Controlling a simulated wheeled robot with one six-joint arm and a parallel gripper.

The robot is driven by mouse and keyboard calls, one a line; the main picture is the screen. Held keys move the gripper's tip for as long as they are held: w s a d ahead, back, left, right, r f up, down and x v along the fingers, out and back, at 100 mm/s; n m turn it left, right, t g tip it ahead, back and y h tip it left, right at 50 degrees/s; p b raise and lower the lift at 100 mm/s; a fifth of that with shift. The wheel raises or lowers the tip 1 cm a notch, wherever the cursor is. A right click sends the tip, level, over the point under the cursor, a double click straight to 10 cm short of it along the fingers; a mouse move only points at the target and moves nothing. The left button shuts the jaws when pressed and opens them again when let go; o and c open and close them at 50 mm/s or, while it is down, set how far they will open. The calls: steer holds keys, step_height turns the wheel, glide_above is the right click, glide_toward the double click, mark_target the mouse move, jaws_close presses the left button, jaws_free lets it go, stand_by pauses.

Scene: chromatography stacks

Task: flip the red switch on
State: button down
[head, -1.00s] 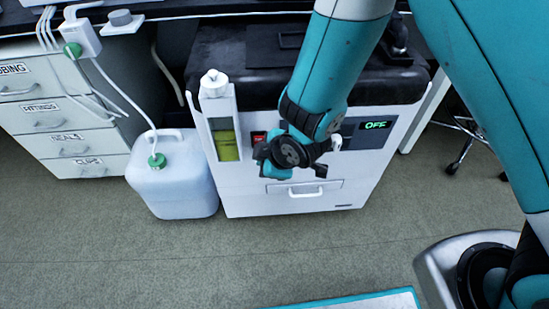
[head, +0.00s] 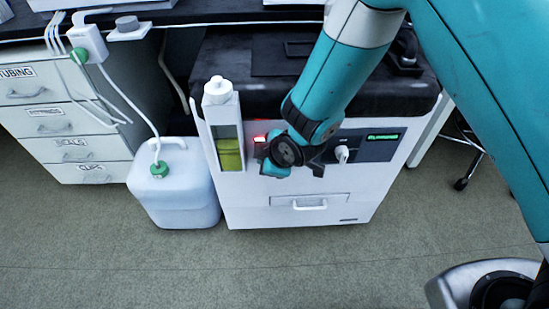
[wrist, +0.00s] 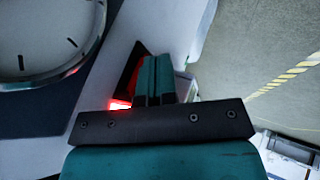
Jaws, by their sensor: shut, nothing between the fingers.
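The red switch (head: 260,139) is on the white front of the machine (head: 260,195), just right of the yellow-green sight window. It glows red and is partly hidden by my gripper. In the wrist view the lit red switch (wrist: 120,104) shows beside and behind the fingers, in a dark surround. My gripper (head: 268,160) is at the switch, and its fingers in the wrist view (wrist: 154,75) are shut together with nothing between them. I cannot tell whether they touch the switch. The display (head: 383,137) on the machine's right shows green text, seemingly "RUNNING".
A white knob (head: 342,153) sits right of my gripper, and a drawer handle (head: 311,204) is below it. A white jug (head: 174,190) with a tube stands to the left, beside labelled drawers (head: 62,120). The floor in front is clear.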

steer(key=shift+r+p, duration=0.85)
steer(key=s+d+r+p, duration=0.2)
steer(key=s+d+r, duration=0.1)
steer(key=s+r, duration=0.4)
steer(key=s, duration=0.2)
steer(key=shift+s+d+p, duration=0.3)
steer(key=shift+s+p, duration=0.1)
